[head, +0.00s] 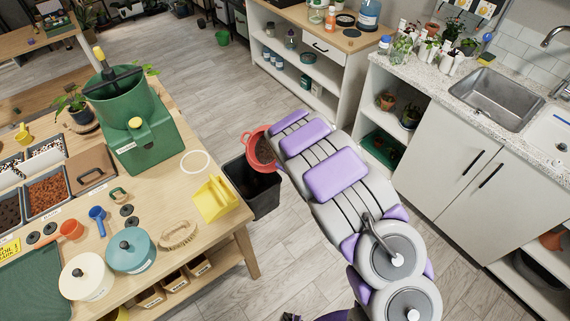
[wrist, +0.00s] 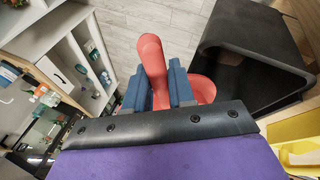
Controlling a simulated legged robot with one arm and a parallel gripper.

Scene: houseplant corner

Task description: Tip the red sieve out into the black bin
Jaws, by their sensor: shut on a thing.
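The red sieve (head: 251,146) is at the far end of my arm in the head view, with dark material inside. It appears above the far edge of the black bin (head: 252,188), which stands on the floor beside the wooden table. In the wrist view, my gripper (wrist: 158,78) has its blue jaws shut on the sieve's red handle (wrist: 151,56). Part of the sieve's bowl (wrist: 205,90) shows behind the right jaw. The bin (wrist: 275,90) is to the right there. My arm hides my gripper and part of the sieve in the head view.
The wooden table (head: 213,235) on the left carries a yellow scoop (head: 214,199), a brush (head: 177,236), lidded pots and a green container (head: 130,120). A white counter (head: 420,135) with a sink stands to the right. Floor is clear beyond the bin.

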